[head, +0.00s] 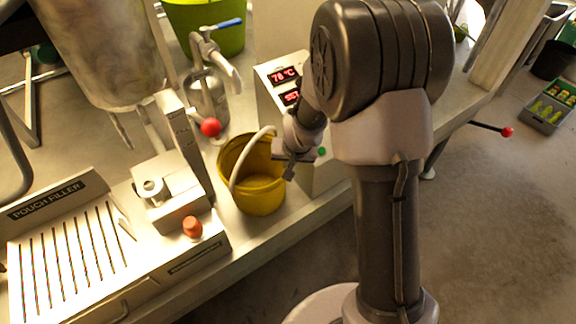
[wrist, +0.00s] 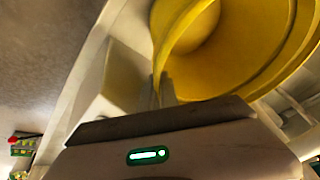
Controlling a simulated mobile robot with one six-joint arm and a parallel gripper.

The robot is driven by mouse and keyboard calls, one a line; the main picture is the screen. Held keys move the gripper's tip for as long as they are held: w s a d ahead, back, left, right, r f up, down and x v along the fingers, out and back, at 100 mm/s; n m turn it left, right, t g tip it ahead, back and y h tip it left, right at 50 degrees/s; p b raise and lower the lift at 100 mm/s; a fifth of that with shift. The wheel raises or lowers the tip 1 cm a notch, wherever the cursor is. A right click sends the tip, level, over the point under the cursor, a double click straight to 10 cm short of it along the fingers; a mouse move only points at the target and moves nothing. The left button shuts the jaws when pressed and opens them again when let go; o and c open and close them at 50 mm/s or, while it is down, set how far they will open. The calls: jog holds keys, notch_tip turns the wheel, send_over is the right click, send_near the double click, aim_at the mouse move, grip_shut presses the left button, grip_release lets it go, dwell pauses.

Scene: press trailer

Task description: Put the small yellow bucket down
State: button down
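The small yellow bucket (head: 262,198) is upright at the counter's front edge, between the pouch filler and the box with red digits. Its pale handle stands up over the left side of the opening. My gripper (head: 291,168) is at the bucket's right rim. In the wrist view, the bucket (wrist: 245,70) fills the upper right, and its rim comes down between the fingertips of my gripper (wrist: 164,92), which looks shut on it. The fingers are small and partly hidden. I cannot tell whether the bucket's base touches the counter.
The pouch filler (head: 62,240) with an orange knob (head: 192,227) stands left. A red-balled lever (head: 210,127) is just behind the bucket. The control box (head: 270,85) with red digits is behind my arm. A green bucket (head: 215,30) stands at the back. Counter room around the bucket is tight.

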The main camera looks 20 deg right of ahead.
jog(key=c, duration=1.6)
grip_release()
jog(key=shift+c, duration=0.2)
jog(key=shift+r, duration=0.4)
jog(key=s+a+f+p+v, duration=0.1)
jog(key=a+p+v, duration=0.15)
jog(key=v, duration=0.95)
jog(key=s+a+p+v, duration=0.1)
jog(key=s+p+v, duration=0.15)
jog(key=v, duration=0.95)
jog(key=s+a+r+y, duration=0.1)
jog(key=s+r, duration=0.2)
jog(key=s, duration=0.4)
jog(key=s+a+r+m+t+y, duration=0.1)
jog(key=s+a+r, duration=0.1)
jog(key=s, duration=0.4)
jog(key=shift+s+a+r, duration=0.15)
jog(key=shift+s+r, duration=0.25)
jog(key=shift+r, duration=0.2)
